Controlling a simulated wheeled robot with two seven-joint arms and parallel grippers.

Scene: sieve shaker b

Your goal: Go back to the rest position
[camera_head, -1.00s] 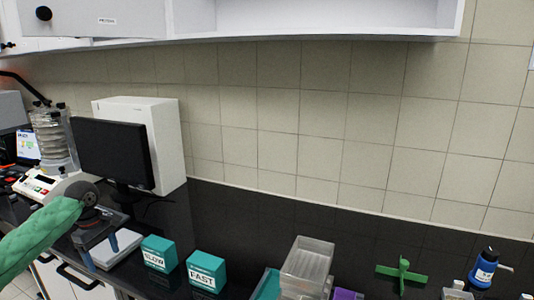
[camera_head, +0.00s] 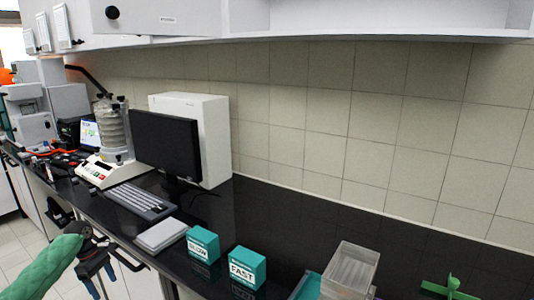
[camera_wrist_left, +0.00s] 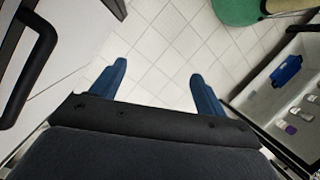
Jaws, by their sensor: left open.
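My left gripper (camera_head: 100,282) is at the lower left of the head view, at the end of my green-sleeved arm. It hangs in front of the counter's front edge, apart from the things on top. In the left wrist view its two blue fingers (camera_wrist_left: 157,76) are spread wide with nothing between them, only the tiled floor below. My right gripper is in neither view.
The black counter (camera_head: 275,207) carries a sieve shaker (camera_head: 113,130), monitor (camera_head: 165,145), keyboard (camera_head: 140,200), SLOW box (camera_head: 203,244), FAST box (camera_head: 247,268) and clear container (camera_head: 350,268). A cabinet door handle (camera_head: 128,258) is close to my left gripper. Wall cabinets (camera_head: 200,20) hang above.

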